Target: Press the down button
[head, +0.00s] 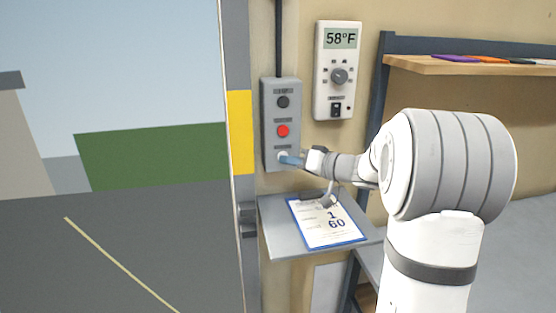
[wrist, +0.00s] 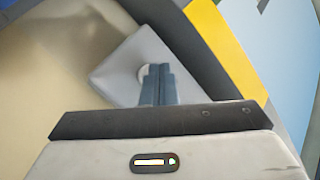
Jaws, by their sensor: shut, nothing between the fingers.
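A grey control box (head: 268,112) is mounted on the wall beside the door frame. It has a black button (head: 282,102) at the top, a red button (head: 282,131) in the middle and a white button (head: 282,155) at the bottom. The labels are too small to read. My gripper (head: 286,159) is shut and empty, with its blue fingertips at the white bottom button. In the wrist view, the closed fingers (wrist: 157,78) overlap the white button (wrist: 143,73) on the grey box (wrist: 115,70) and partly hide it. I cannot tell whether the button is pressed in.
A thermostat panel (head: 338,97) reading 58°F is to the right of the box. A clipboard (head: 327,224) lies on a small grey shelf (head: 281,242) below. A wooden shelf (head: 450,67) is at upper right. The doorway on the left is open.

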